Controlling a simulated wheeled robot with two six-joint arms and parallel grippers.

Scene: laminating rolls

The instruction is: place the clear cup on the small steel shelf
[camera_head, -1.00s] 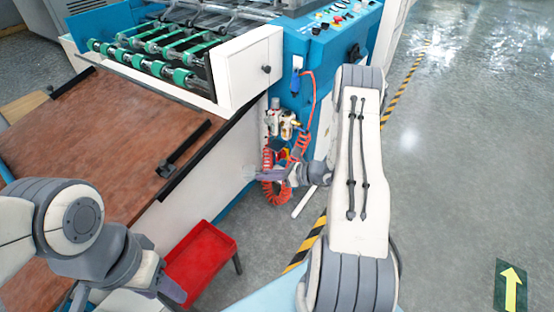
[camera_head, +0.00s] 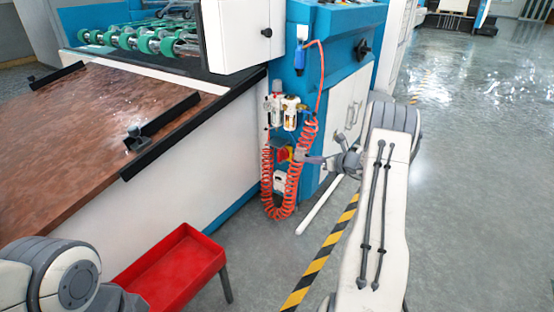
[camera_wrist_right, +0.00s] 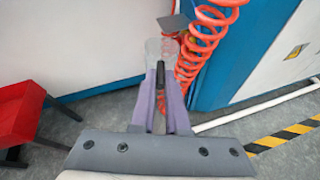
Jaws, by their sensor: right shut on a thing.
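The clear cup (camera_wrist_right: 158,50) shows faintly in the right wrist view, between and beyond the purple-grey fingertips of my right gripper (camera_wrist_right: 160,80), which is shut on it. In the head view my right gripper (camera_head: 309,158) is in front of the blue machine's corner, beside the orange coiled hose; the cup is too faint to make out there. A small grey plate (camera_wrist_right: 174,24), perhaps the steel shelf, lies just beyond the cup in the wrist view; I cannot tell the gap between them. My left gripper is out of view.
The orange coiled hose (camera_head: 304,170) hangs close to my right gripper. The blue machine (camera_head: 338,60) and its white side panel stand behind. A red tray on legs (camera_head: 172,268) is at lower left. Grey floor with a striped line is open at right.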

